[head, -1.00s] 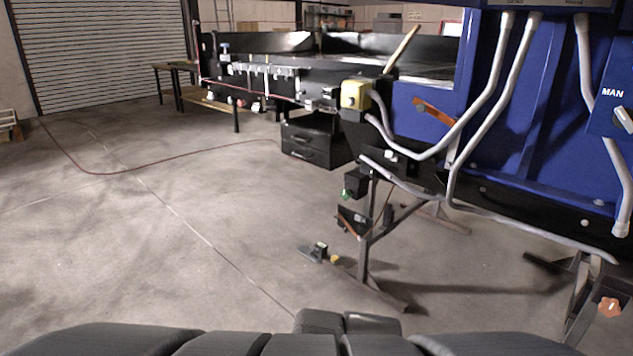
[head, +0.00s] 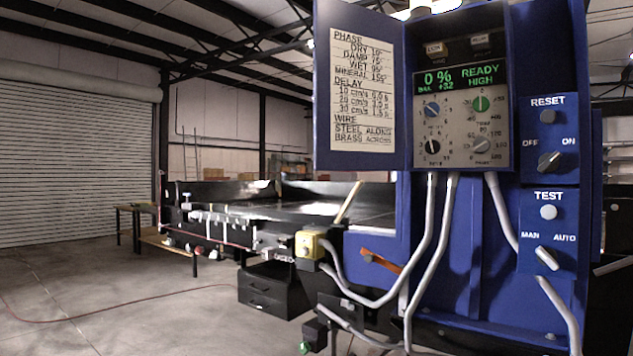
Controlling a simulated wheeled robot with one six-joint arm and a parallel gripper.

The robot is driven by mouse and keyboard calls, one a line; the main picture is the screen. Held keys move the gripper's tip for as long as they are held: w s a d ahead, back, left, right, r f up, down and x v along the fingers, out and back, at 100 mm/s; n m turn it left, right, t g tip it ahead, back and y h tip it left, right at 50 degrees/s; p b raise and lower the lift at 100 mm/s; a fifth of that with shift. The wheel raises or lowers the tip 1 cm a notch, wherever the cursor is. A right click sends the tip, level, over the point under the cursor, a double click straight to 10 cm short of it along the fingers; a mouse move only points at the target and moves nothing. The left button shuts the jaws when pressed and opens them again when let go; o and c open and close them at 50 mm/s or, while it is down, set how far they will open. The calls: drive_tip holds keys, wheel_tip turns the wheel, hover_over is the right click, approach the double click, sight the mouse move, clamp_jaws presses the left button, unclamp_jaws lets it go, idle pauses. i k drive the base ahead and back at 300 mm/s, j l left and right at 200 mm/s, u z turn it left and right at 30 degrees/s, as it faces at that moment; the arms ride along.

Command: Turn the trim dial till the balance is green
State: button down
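The control panel (head: 458,155) stands in an open blue cabinet at the right of the head view. Its display (head: 461,78) reads "0 %", "READY", "BAL +32" and "HIGH" in green letters. My gripper is not in view.
The cabinet door (head: 362,85), bearing a white chart, is open on the left. RESET and TEST switch boxes (head: 548,128) are at the right. Grey conduits (head: 425,250) hang below the panel. A yellow box (head: 309,245) juts out by the conveyor.

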sight(481, 104)
drive_tip(key=z, duration=1.15)
